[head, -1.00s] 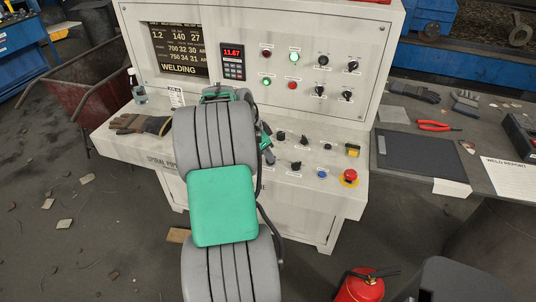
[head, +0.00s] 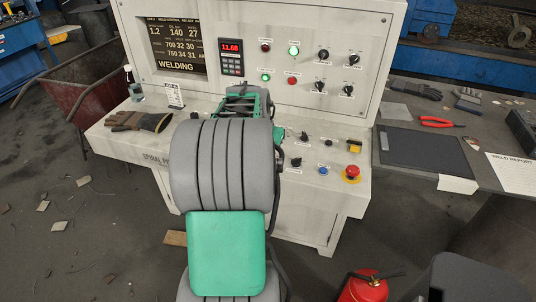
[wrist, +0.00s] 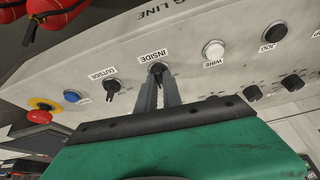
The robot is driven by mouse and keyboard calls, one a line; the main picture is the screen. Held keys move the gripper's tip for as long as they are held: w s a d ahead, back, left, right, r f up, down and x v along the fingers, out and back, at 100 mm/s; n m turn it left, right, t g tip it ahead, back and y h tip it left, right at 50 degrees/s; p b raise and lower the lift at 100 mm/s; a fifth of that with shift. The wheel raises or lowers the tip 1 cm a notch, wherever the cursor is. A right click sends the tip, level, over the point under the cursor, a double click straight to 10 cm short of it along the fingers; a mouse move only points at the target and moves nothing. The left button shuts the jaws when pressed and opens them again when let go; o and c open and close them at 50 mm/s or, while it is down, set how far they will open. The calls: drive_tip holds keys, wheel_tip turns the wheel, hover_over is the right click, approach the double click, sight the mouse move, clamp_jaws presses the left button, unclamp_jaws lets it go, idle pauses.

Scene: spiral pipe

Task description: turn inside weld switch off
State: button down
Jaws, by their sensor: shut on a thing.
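The inside weld switch (wrist: 157,68) is a small black rotary knob under the label INSIDE on the pale console panel, seen in the wrist view. My gripper (wrist: 158,88) has its two grey fingers at this knob, shut on it, one on each side. The fingers partly cover the knob, and its pointer angle is hard to read. The outside switch (wrist: 112,87) is a similar black knob just to the left. In the head view my arm hides the inside switch and my fingertips; the outside switch (head: 296,161) shows there.
A white button (wrist: 213,49) labelled WIRE sits right of the inside switch. A blue button (wrist: 72,96) and a red emergency stop (head: 351,172) lie past the outside switch. The console screen (head: 177,45) reads WELDING. A fire extinguisher (head: 364,288) stands on the floor.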

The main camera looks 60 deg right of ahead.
sight(276, 166)
drive_tip(key=n, duration=0.2)
drive_tip(key=n+t, duration=0.1)
drive_tip(key=n+t+b, duration=0.1)
drive_tip(key=n, duration=0.1)
drive_tip(key=shift+s+d+n+y, duration=0.15)
drive_tip(key=shift+s+n+y, duration=0.15)
drive_tip(key=shift+s+d+n+t+y, duration=0.1)
drive_tip(key=shift+n+t+y, duration=0.25)
drive_tip(key=shift+n, duration=0.8)
drive_tip(key=shift+n+t+y, duration=0.25)
drive_tip(key=shift+n+t, duration=0.1)
drive_tip(key=shift+n, duration=0.8)
drive_tip(key=c, duration=1.5)
unclamp_jaws()
drive_tip(key=v, duration=0.8)
drive_tip(key=shift+p, duration=0.3)
drive_tip(key=shift+d+f, duration=0.1)
